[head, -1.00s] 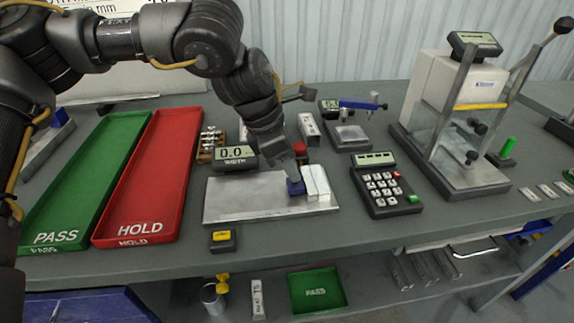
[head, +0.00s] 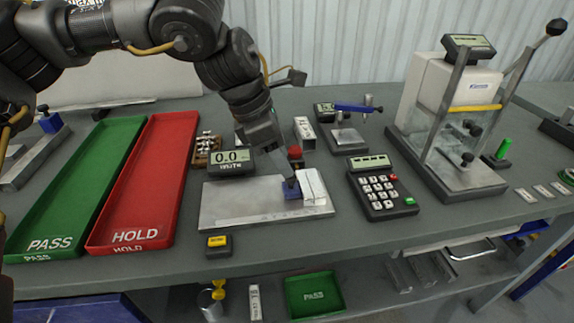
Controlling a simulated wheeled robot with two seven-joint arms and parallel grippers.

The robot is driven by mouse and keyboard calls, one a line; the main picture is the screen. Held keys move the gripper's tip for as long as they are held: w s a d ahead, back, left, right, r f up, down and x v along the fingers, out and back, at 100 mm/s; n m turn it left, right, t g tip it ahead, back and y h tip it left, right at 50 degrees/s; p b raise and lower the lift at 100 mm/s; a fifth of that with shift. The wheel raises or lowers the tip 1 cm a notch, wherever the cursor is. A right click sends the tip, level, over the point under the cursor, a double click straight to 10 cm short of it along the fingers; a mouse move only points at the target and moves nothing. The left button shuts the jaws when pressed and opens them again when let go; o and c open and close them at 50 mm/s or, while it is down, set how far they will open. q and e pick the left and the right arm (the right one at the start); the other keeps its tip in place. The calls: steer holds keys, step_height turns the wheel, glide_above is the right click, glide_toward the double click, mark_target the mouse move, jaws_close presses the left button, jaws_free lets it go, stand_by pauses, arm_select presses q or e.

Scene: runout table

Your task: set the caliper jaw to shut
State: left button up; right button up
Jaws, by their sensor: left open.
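The caliper is a flat metal plate (head: 235,205) on the bench. Its display (head: 231,161) behind the plate reads 0.0, with a WIDTH label below. At the plate's right end stand pale metal blocks (head: 313,188), side by side with little or no visible gap. My right gripper is not in view.
Green PASS (head: 70,200) and red HOLD (head: 145,185) trays lie left. A yellow-topped button box (head: 219,245) is in front of the plate. A keypad (head: 382,190) and a tall press-like device (head: 455,120) stand right. A red knob (head: 295,152) is just behind the blocks.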

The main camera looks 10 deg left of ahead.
arm_select(q)
steer(key=v, duration=0.7)
steer(key=shift+r, duration=0.15)
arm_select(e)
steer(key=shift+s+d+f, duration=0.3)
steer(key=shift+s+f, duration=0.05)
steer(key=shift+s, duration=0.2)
arm_select(q)
steer(key=shift+s+a, duration=0.1)
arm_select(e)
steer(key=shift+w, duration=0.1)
